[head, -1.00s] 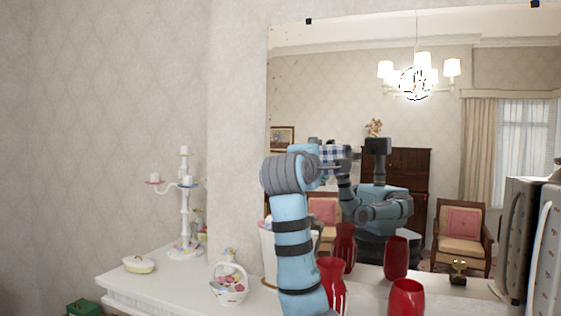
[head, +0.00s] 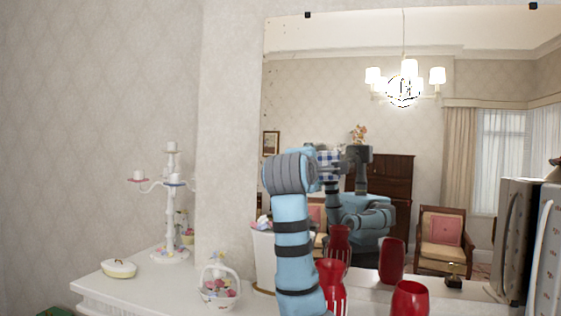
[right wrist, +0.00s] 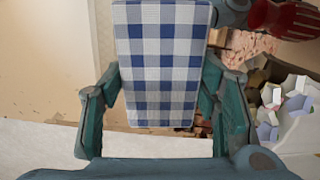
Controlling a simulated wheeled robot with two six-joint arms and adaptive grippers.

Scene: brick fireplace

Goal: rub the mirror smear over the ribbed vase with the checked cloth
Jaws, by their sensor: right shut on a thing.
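My right gripper (right wrist: 163,105) is shut on the blue-and-white checked cloth (right wrist: 160,65), which hangs flat between its fingers. In the head view my right arm rises in front of the mirror (head: 350,85); its wrist hides the gripper. A checked patch beside the wrist looks like the cloth's reflection. The red ribbed vase (head: 333,287) stands just right of my forearm, partly covered by it. A red ribbed shape also shows at the top right of the wrist view (right wrist: 290,18). I cannot make out the smear for certain. My left gripper is not in view.
A smooth red vase (head: 410,300) stands right of the ribbed one. A white pot (head: 264,258) is partly behind my arm.

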